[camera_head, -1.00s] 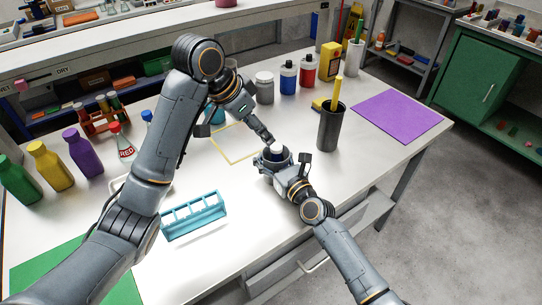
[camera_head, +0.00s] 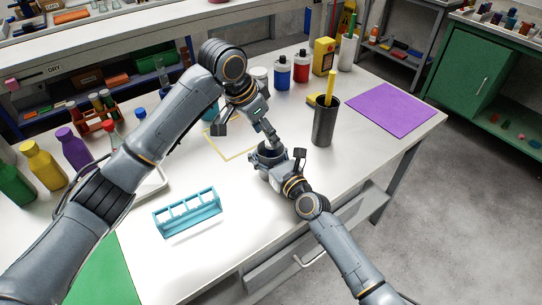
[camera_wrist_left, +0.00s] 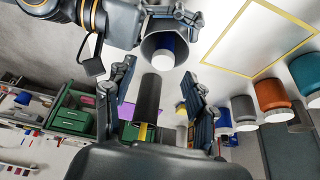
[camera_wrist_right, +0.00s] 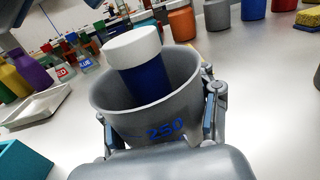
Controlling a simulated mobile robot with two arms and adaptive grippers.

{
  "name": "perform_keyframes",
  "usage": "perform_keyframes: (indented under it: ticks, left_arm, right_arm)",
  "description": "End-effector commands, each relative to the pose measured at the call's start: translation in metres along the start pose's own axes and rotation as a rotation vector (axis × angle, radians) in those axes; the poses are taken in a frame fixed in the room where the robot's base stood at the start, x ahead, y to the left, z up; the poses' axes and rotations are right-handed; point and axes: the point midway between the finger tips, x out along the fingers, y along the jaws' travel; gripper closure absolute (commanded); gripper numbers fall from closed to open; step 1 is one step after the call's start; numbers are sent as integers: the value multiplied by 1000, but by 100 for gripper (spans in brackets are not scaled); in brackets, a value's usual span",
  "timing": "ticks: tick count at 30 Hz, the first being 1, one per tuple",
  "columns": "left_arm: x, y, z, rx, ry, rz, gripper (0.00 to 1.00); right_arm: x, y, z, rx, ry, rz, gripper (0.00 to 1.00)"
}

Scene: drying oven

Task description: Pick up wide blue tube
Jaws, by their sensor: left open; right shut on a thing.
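The wide blue tube (camera_wrist_right: 147,82) has a white cap and stands tilted inside a grey cup (camera_wrist_right: 150,121) marked 250. My right gripper (camera_head: 270,163) is shut on this cup and holds it near the table's front edge. My left gripper (camera_head: 271,140) is open, with its fingers just over the cup's mouth. In the left wrist view the tube's white cap (camera_wrist_left: 163,60) faces my open left fingers (camera_wrist_left: 158,100), apart from them. In the head view the left fingers largely hide the tube.
A dark pen cup (camera_head: 325,122) stands right of the grippers. A turquoise rack (camera_head: 187,213) is at front left, and a purple mat (camera_head: 391,109) lies at right. Several bottles and jars line the back. A yellow outlined square (camera_head: 230,153) lies behind my arms.

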Motion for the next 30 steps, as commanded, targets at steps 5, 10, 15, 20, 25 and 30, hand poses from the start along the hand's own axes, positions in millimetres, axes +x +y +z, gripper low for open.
perform_keyframes:
  ticks: [5, 10, 15, 20, 25, 30]
  left_arm:
    - [28, -4, 0, -1, -3, 2, 45]
    - [40, -4, 0, -1, -1, 0, 45]
    - [40, -4, 0, 0, -1, 0, 45]
    - [40, -4, 0, 0, -1, 0, 71]
    - [40, -4, 0, 0, -1, 0, 90]
    - [40, -4, 0, 0, 0, 0, 90]
  right_arm:
    - [0, 0, 0, 0, 0, 0, 82]
    - [0, 0, 0, 0, 0, 0, 82]
    - [0, 0, 0, 0, 0, 0, 82]
    - [0, 0, 0, 0, 0, 0, 82]
    - [0, 0, 0, 0, 0, 0, 82]
    - [0, 0, 0, 0, 0, 0, 82]
